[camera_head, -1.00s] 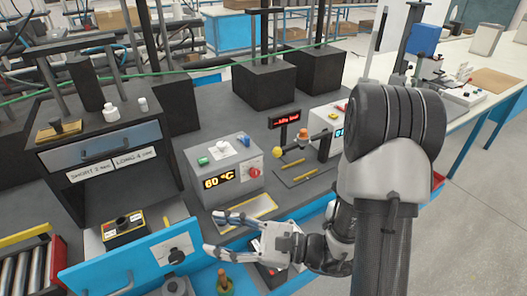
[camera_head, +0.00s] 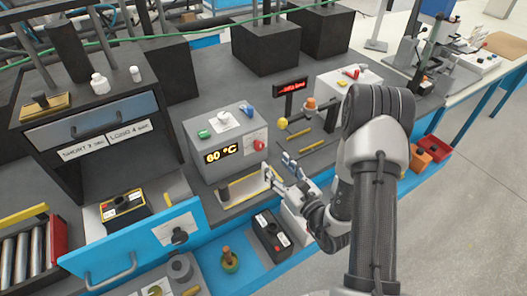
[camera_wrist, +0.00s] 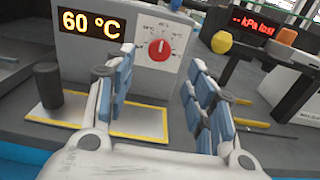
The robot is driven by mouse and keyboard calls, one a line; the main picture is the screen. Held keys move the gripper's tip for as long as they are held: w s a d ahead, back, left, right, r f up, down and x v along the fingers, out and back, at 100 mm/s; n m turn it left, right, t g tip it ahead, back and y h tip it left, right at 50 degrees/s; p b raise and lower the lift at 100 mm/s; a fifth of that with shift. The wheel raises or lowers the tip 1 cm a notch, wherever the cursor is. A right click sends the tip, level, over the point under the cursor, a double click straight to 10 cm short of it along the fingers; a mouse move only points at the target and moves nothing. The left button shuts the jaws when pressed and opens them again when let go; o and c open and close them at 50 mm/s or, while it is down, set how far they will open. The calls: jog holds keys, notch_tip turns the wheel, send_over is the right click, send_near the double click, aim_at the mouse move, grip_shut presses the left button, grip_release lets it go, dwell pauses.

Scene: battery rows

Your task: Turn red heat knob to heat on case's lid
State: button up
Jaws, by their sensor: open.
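The red heat knob (camera_head: 259,146) is on the front of a grey box (camera_head: 191,158) with a lit "60 °C" display (camera_head: 224,152). In the wrist view the red knob (camera_wrist: 159,50) sits on a white dial plate with marks too small to read; a pale pointer line shows near its top. My gripper (camera_head: 277,165) is open and empty, just in front of the box and below the knob. In the wrist view its blue-padded fingers (camera_wrist: 160,80) stand either side of the knob, apart from it. I cannot tell which case's lid carries the heat value.
A yellow-edged plate (camera_head: 245,185) with a black post (camera_wrist: 62,86) lies below the display. A black battery case (camera_head: 270,236) stands in front. An open blue drawer (camera_head: 130,245) is at left. A red-lit "kPa" display (camera_head: 291,87) stands at right.

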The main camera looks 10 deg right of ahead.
aim_at(261, 147)
jog(key=b+x, duration=0.1)
jog(key=x, duration=0.7)
jog(key=shift+w+a, duration=0.1)
jog(key=shift+w, duration=0.25)
jog(key=shift+c, duration=0.5)
jog(key=c, duration=0.9)
jog(key=shift+c, duration=0.2)
jog(key=shift+m, duration=0.3)
jog(key=m+p, duration=0.1)
jog(key=m, duration=0.2)
jog(key=shift+m, duration=0.3)
jog(key=shift+f+m+p, duration=0.1)
jog(key=shift+m+p, duration=0.6)
jog(key=shift+m, duration=1.6)
